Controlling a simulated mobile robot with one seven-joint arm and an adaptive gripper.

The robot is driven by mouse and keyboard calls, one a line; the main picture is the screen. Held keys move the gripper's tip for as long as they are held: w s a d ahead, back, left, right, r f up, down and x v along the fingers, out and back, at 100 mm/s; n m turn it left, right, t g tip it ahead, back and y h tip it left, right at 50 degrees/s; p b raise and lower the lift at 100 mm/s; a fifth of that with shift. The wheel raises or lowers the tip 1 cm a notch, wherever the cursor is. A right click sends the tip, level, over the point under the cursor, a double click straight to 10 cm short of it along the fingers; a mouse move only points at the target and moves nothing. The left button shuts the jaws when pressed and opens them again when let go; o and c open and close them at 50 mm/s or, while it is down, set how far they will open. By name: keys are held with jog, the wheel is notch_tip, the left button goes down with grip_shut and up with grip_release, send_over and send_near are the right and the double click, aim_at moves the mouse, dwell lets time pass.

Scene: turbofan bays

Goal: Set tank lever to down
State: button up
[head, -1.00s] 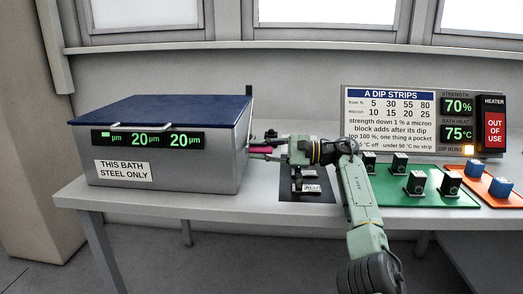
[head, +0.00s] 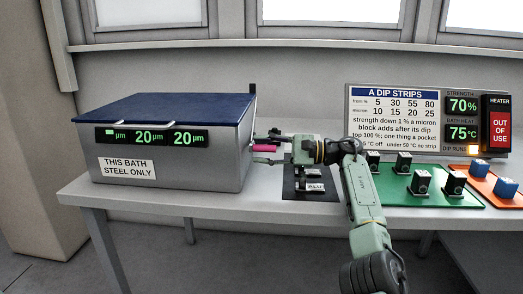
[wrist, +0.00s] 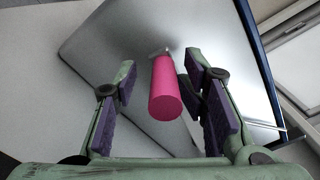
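The tank is a grey steel bath (head: 222,165) with a dark blue lid (head: 165,109), shut, at the left of the bench. A pink cylindrical handle (head: 264,148), seemingly the tank lever's grip, sticks out from its right side; it also shows end-on in the wrist view (wrist: 172,98). My gripper (head: 258,149) is at the tank's right side. In the wrist view my gripper (wrist: 161,76) is open, with one finger each side of the handle. The right finger is close to the handle; a wider gap shows on the left. I cannot tell whether either touches.
A dark panel (head: 292,187) with small blocks lies under my arm. A green mat (head: 437,197) with black fixtures and an orange mat (head: 483,183) with blue ones lie right.

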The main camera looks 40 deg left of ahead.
jog(key=v, duration=0.6)
jog(key=shift+w+d+r, duration=0.1)
jog(key=shift+w+d, duration=0.05)
jog(key=shift+d, duration=0.15)
jog(key=shift+w+d, duration=0.1)
jog(key=shift+d, duration=0.05)
jog(key=shift+d, duration=0.1)
